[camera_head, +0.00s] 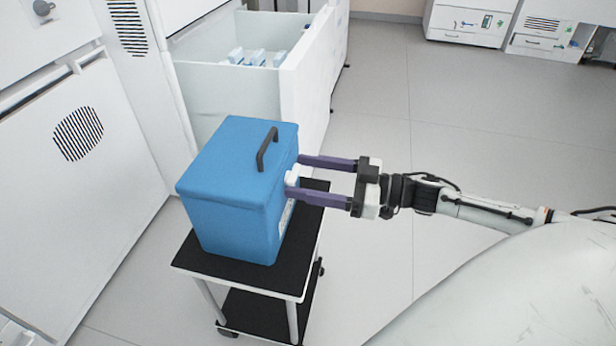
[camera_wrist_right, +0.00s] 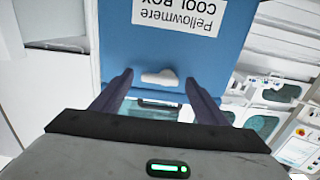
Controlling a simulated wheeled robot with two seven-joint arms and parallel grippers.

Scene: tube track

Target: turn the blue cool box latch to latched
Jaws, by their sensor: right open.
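The blue cool box (camera_head: 235,190) stands on a small black-topped trolley, its lid down and a dark handle (camera_head: 267,149) on top. Its white latch (camera_head: 292,176) is on the side facing my right arm. In the right wrist view the latch (camera_wrist_right: 160,78) is a small white piece lying roughly level, below a label reading "Pellowmere COOL BOX" upside down. My right gripper (camera_head: 305,175) is open, its two purple fingers reaching to the box side. In the wrist view the fingers (camera_wrist_right: 160,88) stand on either side of the latch, with gaps. My left gripper is not in view.
The trolley (camera_head: 190,262) has a lower black shelf. An open white drawer (camera_head: 225,85) with small boxes inside is behind the cool box. White cabinets (camera_head: 40,150) stand at the left. The floor (camera_head: 450,130) at the right is clear.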

